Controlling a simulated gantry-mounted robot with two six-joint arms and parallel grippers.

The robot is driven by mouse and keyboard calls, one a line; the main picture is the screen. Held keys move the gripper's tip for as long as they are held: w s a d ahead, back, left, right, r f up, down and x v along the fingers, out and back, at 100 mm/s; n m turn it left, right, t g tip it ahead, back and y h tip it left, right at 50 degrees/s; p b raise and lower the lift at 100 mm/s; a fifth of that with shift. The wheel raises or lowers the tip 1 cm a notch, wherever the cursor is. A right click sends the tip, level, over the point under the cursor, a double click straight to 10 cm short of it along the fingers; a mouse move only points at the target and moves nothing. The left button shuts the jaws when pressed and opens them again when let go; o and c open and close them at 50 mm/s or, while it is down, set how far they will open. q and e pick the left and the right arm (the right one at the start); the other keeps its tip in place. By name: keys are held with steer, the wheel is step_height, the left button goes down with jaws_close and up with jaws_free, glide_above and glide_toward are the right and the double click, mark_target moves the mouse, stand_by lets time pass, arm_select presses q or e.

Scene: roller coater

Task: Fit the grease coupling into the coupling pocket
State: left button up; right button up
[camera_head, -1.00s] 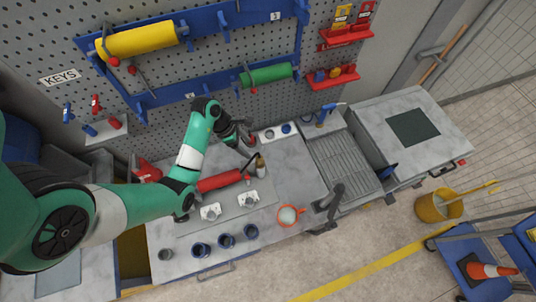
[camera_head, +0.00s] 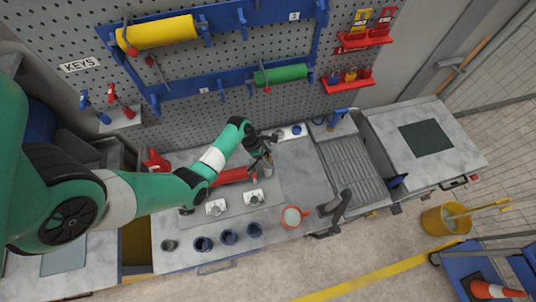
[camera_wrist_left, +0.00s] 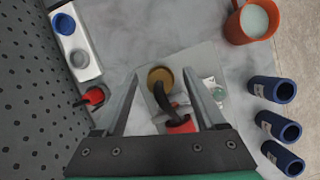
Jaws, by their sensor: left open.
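My left gripper (camera_head: 267,157) is open above the back middle of the bench. In the left wrist view its two fingers (camera_wrist_left: 162,78) straddle a brass-brown round piece (camera_wrist_left: 160,77) and a curved black hose (camera_wrist_left: 171,98), with nothing visibly gripped. The hose runs to a red cylinder (camera_wrist_left: 181,125), which lies on the bench in the head view (camera_head: 232,175). I cannot tell for sure which piece is the grease coupling. A white strip with blue and grey round parts (camera_head: 291,132) lies by the back panel; I cannot tell whether it holds the coupling pocket. My right gripper is not in view.
Several dark blue cups (camera_head: 228,237) stand along the front of the bench. An orange mug (camera_head: 292,217) stands right of them. Two white blocks (camera_head: 254,197) sit on a grey plate. A pegboard (camera_head: 240,70) with rollers rises behind.

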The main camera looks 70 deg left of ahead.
arm_select(q)
steer(key=shift+w+f, duration=0.15)
steer(key=shift+f, duration=0.25)
jaws_close()
steer(key=shift+r, duration=0.1)
steer(key=shift+r, duration=0.2)
step_height(320, 180, up, 3)
steer(key=shift+d+r, duration=0.1)
steer(key=shift+d, duration=0.05)
steer(key=s+d+r, duration=0.9)
steer(key=d, duration=0.1)
steer(key=shift+s+d+r, duration=0.15)
